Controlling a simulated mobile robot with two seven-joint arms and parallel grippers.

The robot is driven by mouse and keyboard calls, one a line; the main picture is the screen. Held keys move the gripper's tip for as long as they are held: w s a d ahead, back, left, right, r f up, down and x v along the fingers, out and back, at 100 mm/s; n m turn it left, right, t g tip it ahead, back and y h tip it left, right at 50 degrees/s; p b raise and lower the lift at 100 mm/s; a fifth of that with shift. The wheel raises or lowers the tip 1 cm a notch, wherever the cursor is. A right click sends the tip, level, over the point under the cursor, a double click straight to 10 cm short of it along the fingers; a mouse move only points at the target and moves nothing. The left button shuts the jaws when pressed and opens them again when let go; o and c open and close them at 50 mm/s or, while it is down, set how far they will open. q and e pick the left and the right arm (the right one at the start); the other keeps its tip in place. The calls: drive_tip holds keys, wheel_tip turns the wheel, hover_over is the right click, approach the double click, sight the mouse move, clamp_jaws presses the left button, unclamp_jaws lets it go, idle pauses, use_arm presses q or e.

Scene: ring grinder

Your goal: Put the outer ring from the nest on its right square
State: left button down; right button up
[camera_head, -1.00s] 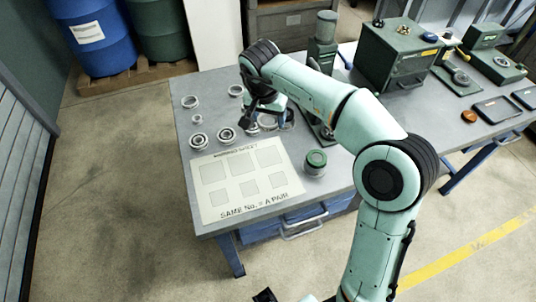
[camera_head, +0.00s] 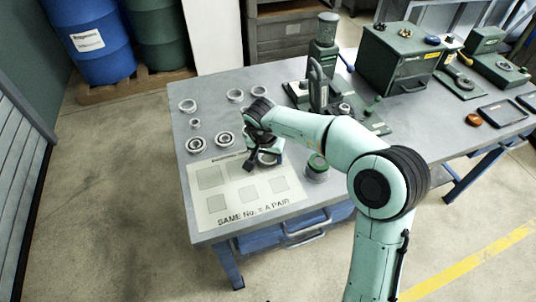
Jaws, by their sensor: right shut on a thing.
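My right gripper (camera_head: 262,152) is low over the upper right part of the white mat (camera_head: 229,184). It is shut on a pale metal ring, the outer ring (camera_head: 268,159), partly hidden by the fingers. The mat carries two rows of grey squares, and the top right square is covered by the gripper. The lower right square (camera_head: 279,184) is bare. I cannot tell whether the ring touches the mat. My left gripper is out of view.
Several loose rings and bearings, such as this bearing (camera_head: 195,145), lie left of and behind the mat. A green bench machine (camera_head: 322,55) stands behind.

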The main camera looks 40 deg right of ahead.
drive_tip(key=o, duration=1.1)
drive_tip(key=shift+f, duration=0.1)
drive_tip(key=shift+o, duration=0.2)
drive_tip(key=shift+r, duration=0.4)
drive_tip(key=p+v, duration=0.3)
drive_tip(key=v, duration=0.8)
drive_tip(key=shift+a+r, duration=0.15)
drive_tip(key=shift+r, duration=0.1)
drive_tip(key=shift+s, duration=0.15)
